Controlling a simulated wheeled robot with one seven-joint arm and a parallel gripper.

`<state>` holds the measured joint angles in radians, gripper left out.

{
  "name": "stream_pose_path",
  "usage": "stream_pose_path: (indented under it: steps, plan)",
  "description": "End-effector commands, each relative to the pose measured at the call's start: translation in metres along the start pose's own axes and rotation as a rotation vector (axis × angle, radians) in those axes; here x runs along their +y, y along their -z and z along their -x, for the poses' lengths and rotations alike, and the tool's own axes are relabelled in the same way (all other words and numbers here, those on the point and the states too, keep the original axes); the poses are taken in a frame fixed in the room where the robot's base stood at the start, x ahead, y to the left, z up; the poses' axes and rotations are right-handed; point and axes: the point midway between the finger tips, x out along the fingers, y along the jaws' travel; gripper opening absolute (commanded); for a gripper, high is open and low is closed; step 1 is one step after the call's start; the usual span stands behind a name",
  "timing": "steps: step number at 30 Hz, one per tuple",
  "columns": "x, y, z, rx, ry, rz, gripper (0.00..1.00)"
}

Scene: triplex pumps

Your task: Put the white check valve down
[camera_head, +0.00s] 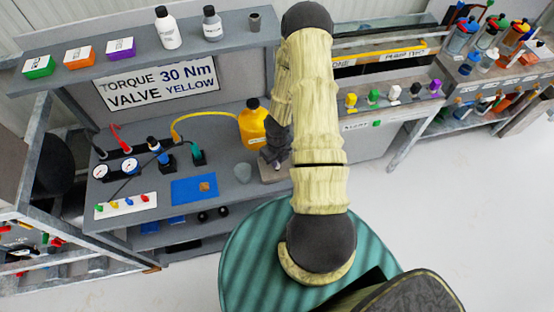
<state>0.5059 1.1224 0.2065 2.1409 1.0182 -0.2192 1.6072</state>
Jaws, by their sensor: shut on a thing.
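My gripper is not visible; my cream-and-dark arm stands in front of the bench and hides its far end. No valve in a grip can be seen. A small white piece (394,93) stands in a row of coloured pieces on the right bench; I cannot tell whether it is the check valve.
The grey bench (112,190) carries gauges (130,168), a blue mat (193,190) and a yellow bottle (253,124). A sign (160,85) reads torque 30 Nm, valve yellow. Open floor (450,220) lies at right.

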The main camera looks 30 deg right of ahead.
Motion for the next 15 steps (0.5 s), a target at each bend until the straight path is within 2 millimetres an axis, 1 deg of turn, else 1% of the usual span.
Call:
stream_pose_path:
  steps: [3,4,5,6,7,15]
  plan:
    - [0.0007,0.0011,-0.0015,0.003,-0.002,0.001,0.00]
    - [0.0008,0.0012,-0.0016,0.003,-0.002,0.001,0.19]
    - [0.0008,0.0012,-0.0017,0.003,-0.002,0.001,0.25]
    - [0.0008,0.0012,-0.0017,0.003,-0.002,0.001,0.33]
    - [0.0008,0.0012,-0.0016,0.003,-0.002,0.001,0.35]
    - [0.0001,0.0012,-0.0006,0.003,-0.002,0.000,0.35]
